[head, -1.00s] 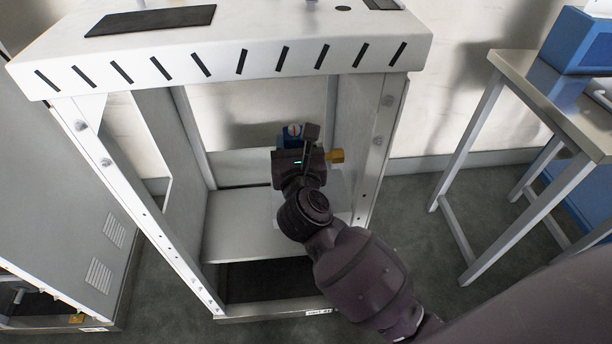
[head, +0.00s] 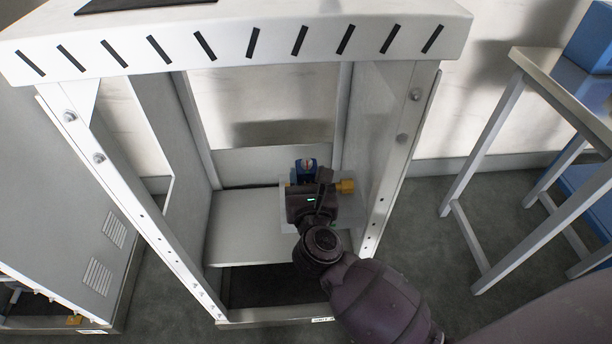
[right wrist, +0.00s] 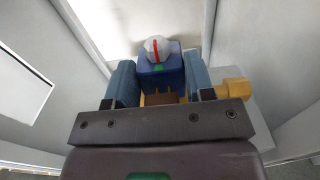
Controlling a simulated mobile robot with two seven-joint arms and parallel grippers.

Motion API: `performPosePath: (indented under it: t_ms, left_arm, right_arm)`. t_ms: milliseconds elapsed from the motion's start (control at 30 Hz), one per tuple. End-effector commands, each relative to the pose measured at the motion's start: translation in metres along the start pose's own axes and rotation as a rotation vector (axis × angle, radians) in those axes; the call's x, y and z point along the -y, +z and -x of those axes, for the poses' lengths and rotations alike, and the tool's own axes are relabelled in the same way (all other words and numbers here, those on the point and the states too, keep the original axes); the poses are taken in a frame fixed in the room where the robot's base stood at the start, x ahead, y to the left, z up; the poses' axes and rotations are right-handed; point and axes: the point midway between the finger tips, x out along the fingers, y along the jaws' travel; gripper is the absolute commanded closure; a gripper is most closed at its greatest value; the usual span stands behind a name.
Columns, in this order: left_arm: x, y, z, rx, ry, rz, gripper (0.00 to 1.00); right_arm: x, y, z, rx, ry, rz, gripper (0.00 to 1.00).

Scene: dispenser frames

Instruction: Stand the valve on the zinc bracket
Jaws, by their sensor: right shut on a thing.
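The valve (head: 306,166) has a blue body, a pale top with a red mark and a brass fitting that sticks out to the right. It also shows in the right wrist view (right wrist: 161,72), upright between the two blue-grey fingers. My right gripper (right wrist: 160,84) is shut on the valve's body, inside the white frame. A pale grey plate (head: 351,211), which looks like the zinc bracket, lies below and around the gripper near the frame's right wall. The gripper and valve hide much of it. I cannot tell whether the valve touches it. My left gripper is not in view.
The white frame (head: 230,42) has a slotted top beam and posts on both sides of my right arm. A grey shelf (head: 240,230) lies left of the gripper, with bare room on it. A side table (head: 545,75) stands at the right.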

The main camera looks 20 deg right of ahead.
Motion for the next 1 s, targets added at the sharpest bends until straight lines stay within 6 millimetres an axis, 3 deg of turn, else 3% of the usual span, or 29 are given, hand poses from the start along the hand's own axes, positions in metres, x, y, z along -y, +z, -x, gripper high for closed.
performPosePath:
  t_ms: [400,433,600,1000]
  left_arm:
    - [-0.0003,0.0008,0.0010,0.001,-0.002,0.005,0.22]
    - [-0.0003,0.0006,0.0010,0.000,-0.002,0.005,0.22]
    - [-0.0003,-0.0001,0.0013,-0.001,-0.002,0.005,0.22]
    - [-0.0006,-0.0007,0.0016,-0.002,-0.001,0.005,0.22]
  right_arm:
    - [-0.0004,-0.0012,-0.0003,0.004,0.000,-0.002,0.93]
    - [-0.0002,-0.0025,-0.0002,0.002,0.000,-0.002,0.50]
    - [-0.0002,-0.0011,-0.0003,0.003,0.000,-0.002,0.26]
    - [-0.0004,0.0022,0.0042,0.003,0.001,-0.002,0.26]
